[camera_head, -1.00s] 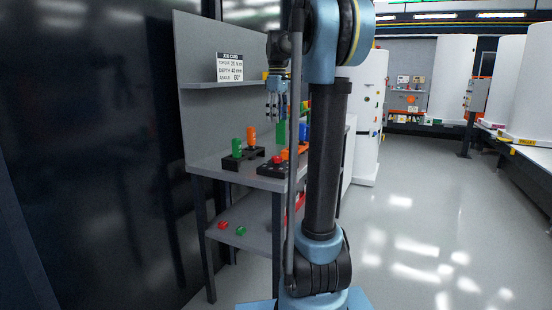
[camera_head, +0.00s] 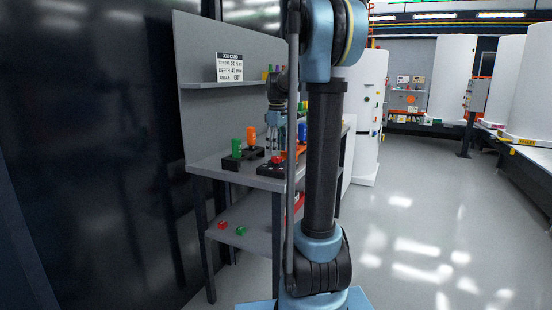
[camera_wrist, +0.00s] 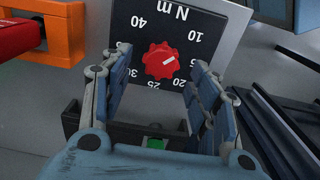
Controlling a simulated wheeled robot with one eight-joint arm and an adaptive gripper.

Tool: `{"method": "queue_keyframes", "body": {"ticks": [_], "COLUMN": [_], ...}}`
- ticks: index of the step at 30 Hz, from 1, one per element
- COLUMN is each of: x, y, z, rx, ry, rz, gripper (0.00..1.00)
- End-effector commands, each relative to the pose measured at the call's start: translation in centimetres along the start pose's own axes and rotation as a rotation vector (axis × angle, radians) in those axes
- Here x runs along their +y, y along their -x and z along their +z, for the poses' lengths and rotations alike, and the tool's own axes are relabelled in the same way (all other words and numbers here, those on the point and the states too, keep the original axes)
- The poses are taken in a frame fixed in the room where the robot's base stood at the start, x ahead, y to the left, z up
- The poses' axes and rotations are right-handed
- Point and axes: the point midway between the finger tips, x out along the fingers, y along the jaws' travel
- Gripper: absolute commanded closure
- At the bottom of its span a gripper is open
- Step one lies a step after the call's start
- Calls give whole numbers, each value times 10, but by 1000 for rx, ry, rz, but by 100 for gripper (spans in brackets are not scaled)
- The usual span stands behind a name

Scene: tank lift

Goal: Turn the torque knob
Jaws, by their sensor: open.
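The red torque knob (camera_wrist: 160,61) sits on a dark dial plate (camera_wrist: 135,15) marked N m, with numbers including 10, 15, 20, 25, 30 and 40. Its white mark points right, towards about 15. My gripper (camera_wrist: 159,58) is open, with one finger left of the knob and the other right of it; gaps show on both sides. In the head view my gripper (camera_head: 276,140) hangs down over the bench top, and the red knob (camera_head: 276,159) shows just below it. A job card (camera_head: 229,67) on the back panel lists torque, depth and angle; its torque line seems to read 20 N m.
A green cylinder (camera_head: 237,147) and an orange one (camera_head: 252,136) stand on a black holder left of the gripper. An orange bracket (camera_wrist: 66,20) with a red part (camera_wrist: 18,38) lies left of the dial. A shelf (camera_head: 205,84) runs behind, above the bench.

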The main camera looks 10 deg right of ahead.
Motion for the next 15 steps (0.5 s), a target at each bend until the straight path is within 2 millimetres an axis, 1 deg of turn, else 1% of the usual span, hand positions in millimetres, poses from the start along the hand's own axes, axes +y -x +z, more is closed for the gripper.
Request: {"method": "queue_keyframes", "body": {"ticks": [1, 3, 6, 10, 15], "x": [0, 0, 0, 0, 0], "y": [-8, -18, -28, -35, -38], "z": [0, 0, 0, 0, 0], "rx": [0, 0, 0, 0, 0], "ry": [0, 0, 0, 0, 0], "rz": [0, 0, 0, 0, 0], "gripper": [45, 45, 45, 45, 45]}}
